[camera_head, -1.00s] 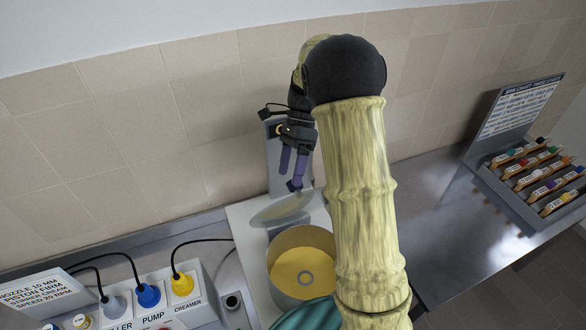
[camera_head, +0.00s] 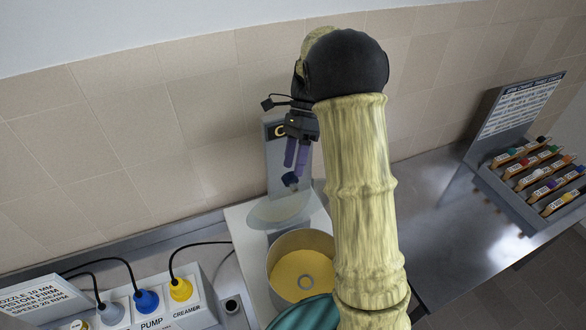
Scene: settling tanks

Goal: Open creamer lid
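The creamer is a round steel pot (camera_head: 327,284) with yellow cream inside, in front of a grey upright stand (camera_head: 274,150). Its pale grey lid (camera_head: 278,211) is raised and tilted back against the stand, leaving the pot's mouth uncovered. A small dark blue knob (camera_head: 290,180) shows just above the lid. My gripper (camera_head: 295,168), with two purple fingers pointing down, is right above the knob, its tips close to it. Whether they touch the knob is unclear. The fingers look close together, seen at a slant. My arm hides the area right of the pot.
A control box (camera_head: 182,313) with blue, yellow and grey plugs stands at the lower left. A teal round object (camera_head: 305,315) is in front of the pot. A rack of labelled items (camera_head: 535,172) is at the right. Bare steel counter (camera_head: 450,220) lies between.

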